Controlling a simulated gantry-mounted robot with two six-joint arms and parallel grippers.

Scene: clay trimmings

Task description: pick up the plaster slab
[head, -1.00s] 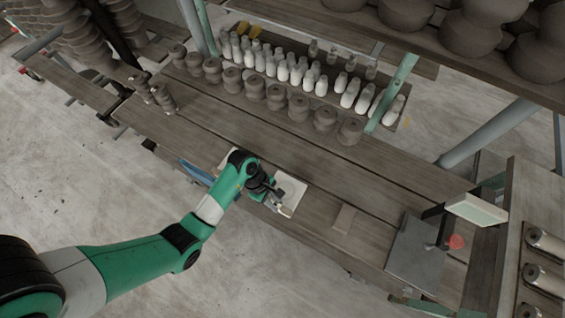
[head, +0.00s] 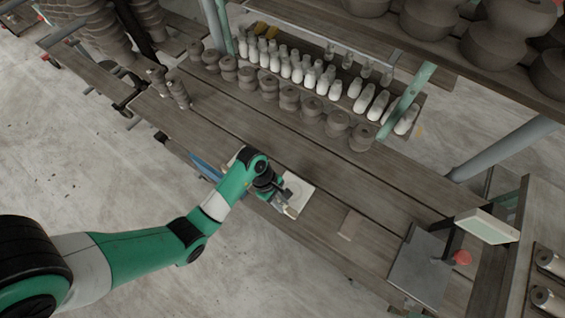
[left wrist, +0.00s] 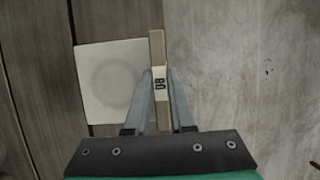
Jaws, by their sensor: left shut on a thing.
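The plaster slab (head: 300,188) is a pale square with a faint round mark, near the front edge of the wooden bench. It also shows in the left wrist view (left wrist: 108,65), left of the fingers. My left gripper (head: 289,210) is at its near side. In the left wrist view my left gripper (left wrist: 160,84) is shut, its fingers on either side of a narrow beige edge strip along the slab with a pale patch marked with dark letters. I cannot tell clearly whether the slab is off the bench. My right gripper is not in view.
A small brown block (head: 351,225) lies right of the slab. Further right are a dark grey plate (head: 418,272), a red knob (head: 461,258) and a pale panel (head: 487,226). Rows of grey clay pieces (head: 337,124) and white bottles (head: 308,77) stand behind. The bench between is clear.

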